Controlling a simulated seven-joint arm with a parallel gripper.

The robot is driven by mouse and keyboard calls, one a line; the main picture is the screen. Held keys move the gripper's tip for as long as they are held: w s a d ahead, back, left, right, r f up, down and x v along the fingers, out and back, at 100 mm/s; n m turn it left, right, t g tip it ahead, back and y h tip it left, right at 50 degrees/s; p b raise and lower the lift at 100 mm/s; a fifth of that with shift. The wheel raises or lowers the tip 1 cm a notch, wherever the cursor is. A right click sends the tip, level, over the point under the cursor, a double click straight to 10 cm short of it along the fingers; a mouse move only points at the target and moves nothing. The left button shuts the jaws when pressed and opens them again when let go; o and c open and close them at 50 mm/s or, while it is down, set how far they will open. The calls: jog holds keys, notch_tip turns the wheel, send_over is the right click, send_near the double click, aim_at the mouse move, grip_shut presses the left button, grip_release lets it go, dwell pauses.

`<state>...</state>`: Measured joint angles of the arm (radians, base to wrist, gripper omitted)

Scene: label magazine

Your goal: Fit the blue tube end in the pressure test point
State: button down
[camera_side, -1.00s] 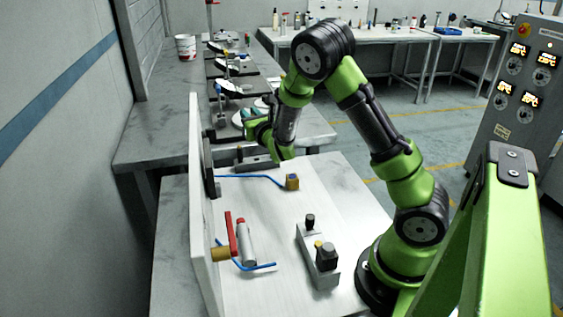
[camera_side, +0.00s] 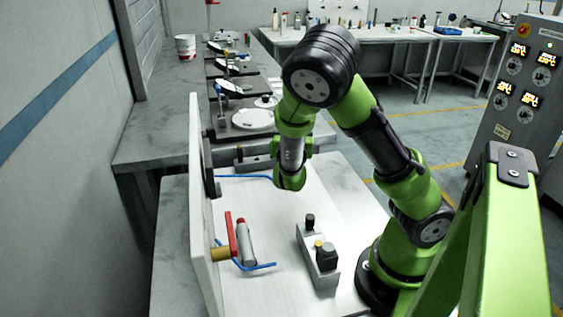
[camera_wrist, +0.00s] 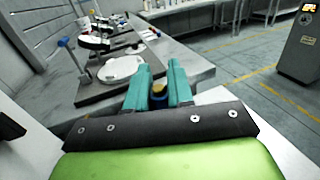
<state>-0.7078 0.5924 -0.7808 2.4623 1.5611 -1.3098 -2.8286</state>
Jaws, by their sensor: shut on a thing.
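A blue tube (camera_side: 240,177) runs across the white bench from the dark fitting on the upright panel. Its right end goes behind my wrist in the side view. My gripper (camera_wrist: 159,88) has teal fingers. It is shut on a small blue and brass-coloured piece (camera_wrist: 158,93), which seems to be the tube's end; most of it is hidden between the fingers. In the side view my wrist hides the fingers. A second blue tube (camera_side: 262,267) lies lower on the bench, beside a brass-coloured block (camera_side: 220,254) at the panel. I cannot tell which fitting is the pressure test point.
A white upright panel (camera_side: 202,240) borders the bench on the left. A red bar (camera_side: 231,235) and a grey cylinder with a red cap (camera_side: 246,244) are near it. A grey block with black knobs (camera_side: 322,268) stands nearer my base. Bare bench lies between.

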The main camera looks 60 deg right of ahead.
jog(key=shift+f, duration=2.9)
jog(key=shift+f, duration=1.85)
jog(key=c, duration=0.9)
grip_release()
